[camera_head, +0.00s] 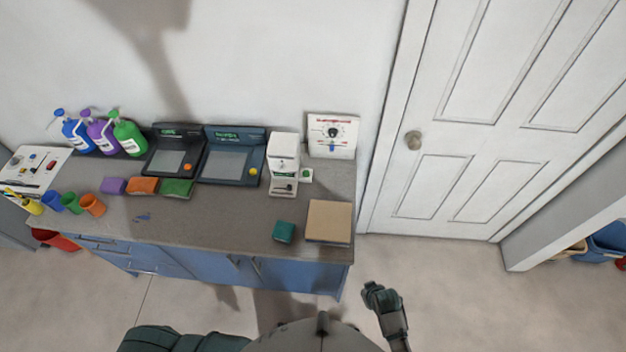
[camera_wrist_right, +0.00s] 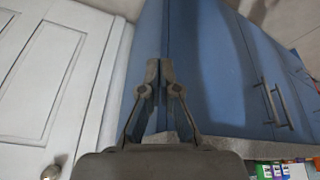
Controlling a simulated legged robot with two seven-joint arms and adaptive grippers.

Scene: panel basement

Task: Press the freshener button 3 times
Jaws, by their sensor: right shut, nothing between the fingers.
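A white upright dispenser (camera_head: 284,158), which looks like the freshener, stands at the right part of the counter against the wall. A small white block with a green button (camera_head: 306,174) sits just to its right; I cannot tell whether this is the freshener's button. My right gripper (camera_head: 372,290) is in front of the counter's right end, below and apart from the dispenser. In the right wrist view its fingers (camera_wrist_right: 160,72) are together and empty, with the blue cabinet behind them. My left gripper is not in view.
A white panel with a dial (camera_head: 333,132) stands right of the dispenser. A tan box (camera_head: 328,221) and a teal block (camera_head: 284,231) lie on the counter (camera_head: 225,222) in front. Two dark consoles (camera_head: 232,160) stand to the left. A white door (camera_head: 480,120) is at the right.

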